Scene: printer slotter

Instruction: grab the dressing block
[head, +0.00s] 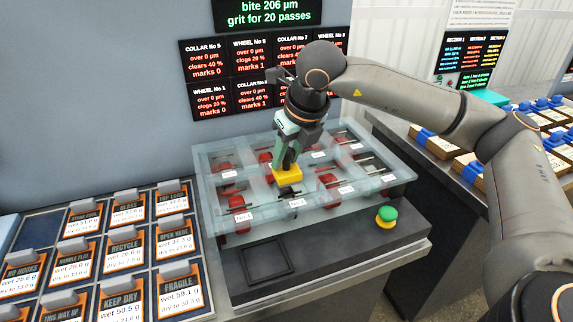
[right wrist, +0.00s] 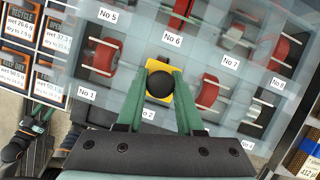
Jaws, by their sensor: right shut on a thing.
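The dressing block is a yellow block (head: 288,176) with a dark round knob (right wrist: 160,85). My right gripper (head: 287,164) points down and is shut on it, with a green finger on each side of the knob in the right wrist view. The block is at the middle of the clear-topped case (head: 213,187), near the No 2 label; I cannot tell whether it touches the top. My left gripper is outside the head view. A dark part at the lower left of the right wrist view (right wrist: 18,147) may be it, its jaws unclear.
Red wheels (right wrist: 101,58) sit under the clear top. A green button (head: 387,214) and a dark square recess (head: 268,257) are on the front ledge. Labelled cards (head: 121,292) fill the left bench. Blue-handled blocks (head: 440,143) stand on the right bench.

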